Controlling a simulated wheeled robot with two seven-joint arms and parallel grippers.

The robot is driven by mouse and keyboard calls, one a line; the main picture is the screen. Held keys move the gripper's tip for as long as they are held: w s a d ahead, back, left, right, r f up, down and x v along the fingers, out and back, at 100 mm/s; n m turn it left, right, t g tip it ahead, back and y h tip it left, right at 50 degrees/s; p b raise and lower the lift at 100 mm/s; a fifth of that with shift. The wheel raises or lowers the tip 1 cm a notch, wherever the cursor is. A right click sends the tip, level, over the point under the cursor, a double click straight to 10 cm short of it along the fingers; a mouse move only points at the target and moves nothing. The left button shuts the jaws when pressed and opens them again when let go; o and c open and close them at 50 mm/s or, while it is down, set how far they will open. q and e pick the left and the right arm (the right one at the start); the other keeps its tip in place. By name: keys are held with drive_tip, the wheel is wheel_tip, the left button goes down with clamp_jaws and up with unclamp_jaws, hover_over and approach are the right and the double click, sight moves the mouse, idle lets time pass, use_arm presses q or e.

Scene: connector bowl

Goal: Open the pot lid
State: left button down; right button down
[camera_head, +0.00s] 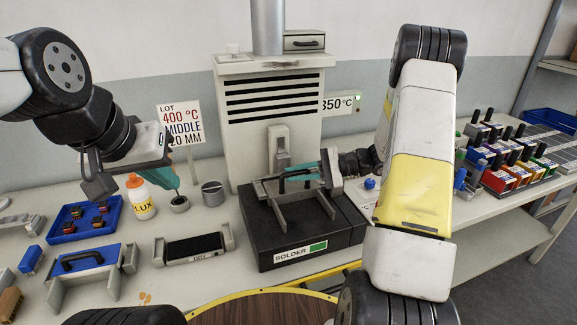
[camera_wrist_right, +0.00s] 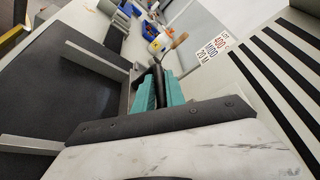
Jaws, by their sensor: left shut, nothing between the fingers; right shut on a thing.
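The solder pot is a black box (camera_head: 300,258) with a SOLDER label, standing mid-bench. Grey brackets (camera_head: 293,211) stand on its dark top; they also show in the right wrist view (camera_wrist_right: 97,56). My right gripper (camera_head: 302,175) is above the pot's back part, its teal fingers shut on a dark handle (camera_wrist_right: 158,76). The fingers hide part of the handle, and I cannot tell whether the lid is raised.
A FLUX bottle (camera_head: 141,199) and a blue tray (camera_head: 84,222) stand at the left. A dark pad in a grey holder (camera_head: 194,247) lies left of the pot. A vented white hood (camera_head: 273,125) rises behind. Coloured connector bins (camera_head: 505,172) stand at the right.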

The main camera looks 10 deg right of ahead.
drive_tip(key=s, duration=0.3)
drive_tip(key=s+d, duration=0.1)
drive_tip(key=s, duration=0.5)
drive_tip(key=shift+d, duration=0.4)
drive_tip(key=c, duration=1.4)
unclamp_jaws()
drive_tip(key=v, duration=0.7)
drive_tip(key=shift+d, duration=0.4)
drive_tip(key=shift+r, duration=0.15)
